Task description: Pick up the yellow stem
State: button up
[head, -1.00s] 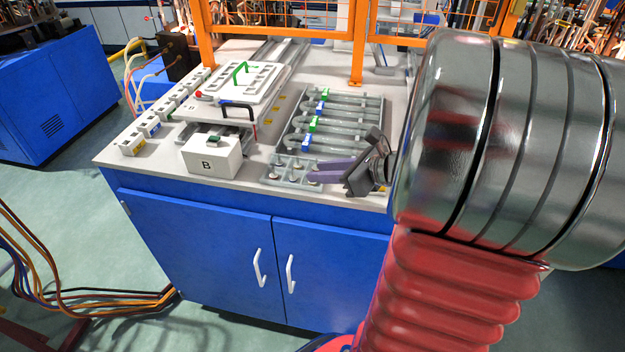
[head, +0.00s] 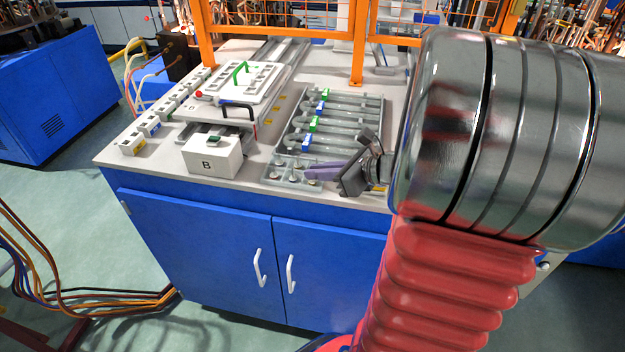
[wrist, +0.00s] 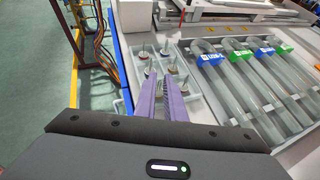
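The small grey tray (head: 272,180) at the bench's front right edge holds several small stems in its compartments. It also shows in the wrist view (wrist: 186,102). I cannot make out a clearly yellow stem; the stems are small and partly hidden by my fingers. One stem with a reddish-brown base (wrist: 172,69) stands just beyond the fingertips in the wrist view. My gripper (wrist: 160,78) has its two purple fingers low over the tray, close together with a narrow gap. Whether a stem is between them is unclear. In the head view the gripper (head: 308,172) reaches in from the right.
A grey rack of glass tubes (head: 343,125) with blue and green labels lies directly behind the tray. A white box marked B (head: 213,157) stands to the left, with a white panel with a green handle (head: 240,80) behind. An orange guard frame (head: 357,50) stands farther back.

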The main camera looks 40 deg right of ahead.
grip_shut()
jog(key=shift+r, duration=0.15)
notch_tip(320, 180, up, 10)
dwell(0.6)
